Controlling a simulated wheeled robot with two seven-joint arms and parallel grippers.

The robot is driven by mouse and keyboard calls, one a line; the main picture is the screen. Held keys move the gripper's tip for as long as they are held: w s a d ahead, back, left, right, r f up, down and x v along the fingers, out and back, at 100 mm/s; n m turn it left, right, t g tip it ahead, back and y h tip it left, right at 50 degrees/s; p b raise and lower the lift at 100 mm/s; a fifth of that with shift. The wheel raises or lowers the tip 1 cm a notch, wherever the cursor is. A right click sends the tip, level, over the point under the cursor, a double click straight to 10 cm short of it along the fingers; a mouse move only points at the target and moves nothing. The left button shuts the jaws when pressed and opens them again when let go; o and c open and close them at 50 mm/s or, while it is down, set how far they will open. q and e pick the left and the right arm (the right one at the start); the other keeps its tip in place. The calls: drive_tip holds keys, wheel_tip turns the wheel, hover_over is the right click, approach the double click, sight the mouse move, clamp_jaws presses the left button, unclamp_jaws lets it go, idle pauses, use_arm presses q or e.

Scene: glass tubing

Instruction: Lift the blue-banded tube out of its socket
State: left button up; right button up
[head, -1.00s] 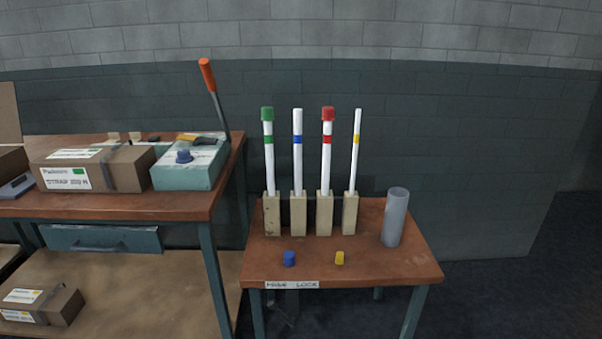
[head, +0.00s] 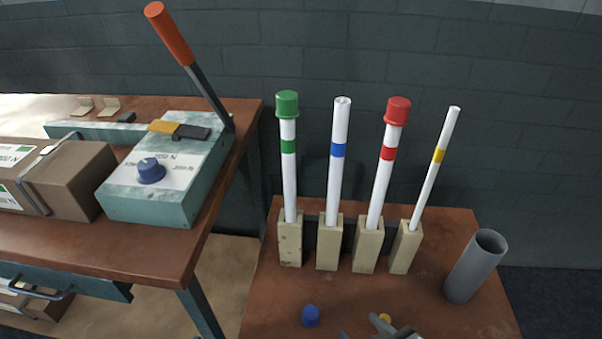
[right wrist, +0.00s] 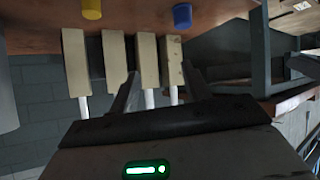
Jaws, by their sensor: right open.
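The blue-banded tube (head: 338,165) is white, open-topped and uncapped. It stands nearly upright in a pale block socket (head: 330,242), second from the left in the head view. In the right wrist view, which is upside down, a short length of the tube (right wrist: 149,98) shows below its block. My right gripper (head: 364,330) is open and empty at the bottom edge of the head view, in front of the sockets. In the wrist view its fingers (right wrist: 160,86) are spread, with the blue-banded and green-banded tubes appearing between them. My left gripper is out of view.
A green-capped tube (head: 289,165) stands left; a red-capped tube (head: 386,165) and a thin yellow-banded tube (head: 436,165) stand right. A grey cylinder (head: 474,268), a blue cap (head: 311,316) and a yellow cap (right wrist: 91,9) are on the table. A lever box (head: 160,185) is left.

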drive_tip(key=w+a+r+n, duration=0.1)
drive_tip(key=w+r+n, duration=0.35)
drive_tip(key=n, duration=0.45)
drive_tip(key=n+t+h+p, duration=0.3)
drive_tip(key=n+t, duration=0.4)
drive_tip(key=n, duration=1.5)
approach(340, 150)
drive_tip(key=w, duration=0.2)
drive_tip(key=w+p, duration=0.1)
drive_tip(key=w, duration=0.2)
drive_tip(key=shift+w+d+f, duration=0.1)
drive_tip(key=shift+w+d, duration=0.1)
drive_tip(key=shift+w, duration=0.1)
drive_tip(key=shift+w+a, duration=0.15)
drive_tip(key=shift+w, duration=1.3)
drive_tip(key=shift+w+a, duration=0.15)
drive_tip(key=shift+w, duration=1.35)
clamp_jaws()
